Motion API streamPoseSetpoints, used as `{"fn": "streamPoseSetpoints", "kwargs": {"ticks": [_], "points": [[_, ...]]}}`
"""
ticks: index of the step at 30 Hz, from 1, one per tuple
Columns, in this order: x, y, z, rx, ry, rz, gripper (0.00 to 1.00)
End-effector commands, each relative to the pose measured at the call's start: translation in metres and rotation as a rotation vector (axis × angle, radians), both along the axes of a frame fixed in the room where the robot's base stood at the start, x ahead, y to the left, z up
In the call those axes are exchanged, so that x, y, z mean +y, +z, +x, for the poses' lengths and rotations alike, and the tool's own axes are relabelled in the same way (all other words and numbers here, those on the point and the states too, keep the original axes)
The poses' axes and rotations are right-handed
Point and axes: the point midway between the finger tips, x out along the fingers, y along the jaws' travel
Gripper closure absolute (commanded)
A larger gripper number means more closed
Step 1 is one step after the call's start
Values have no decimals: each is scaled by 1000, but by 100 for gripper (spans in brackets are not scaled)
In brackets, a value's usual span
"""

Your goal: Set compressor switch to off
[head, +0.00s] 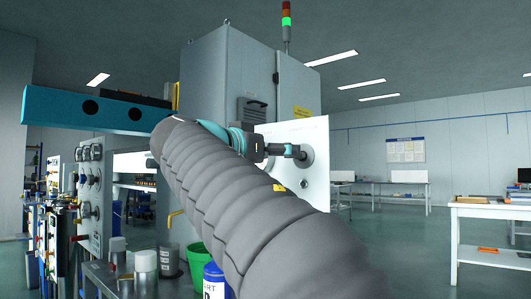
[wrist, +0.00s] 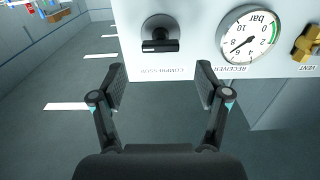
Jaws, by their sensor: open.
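The compressor switch (wrist: 160,38) is a dark round knob with a black bar handle lying crosswise in the wrist view. It sits on a white panel (wrist: 200,15), with a faint COMPRESSOR label beside it. My gripper (wrist: 160,75) is open and empty, its two fingers spread apart, and the switch lies beyond the gap between their tips. In the head view, my gripper (head: 290,151) is in front of the white panel (head: 320,135), close to a round fitting. I cannot tell there whether it touches anything. My arm hides part of the panel.
Beside the switch are a round pressure gauge (wrist: 248,35) marked bar and a brass-coloured vent valve (wrist: 307,43). A tall grey cabinet (head: 213,75) with a signal light (head: 286,20) stands behind. A green bucket (head: 203,262) is at lower left.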

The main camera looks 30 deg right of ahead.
Motion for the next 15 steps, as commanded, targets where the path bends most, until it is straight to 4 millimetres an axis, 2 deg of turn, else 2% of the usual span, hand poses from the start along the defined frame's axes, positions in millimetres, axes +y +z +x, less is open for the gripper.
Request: {"fn": "streamPoseSetpoints", "kwargs": {"ticks": [9,15], "points": [[-45,0,16,1,0,1,25],[-60,0,22,1,3,0,25]]}}
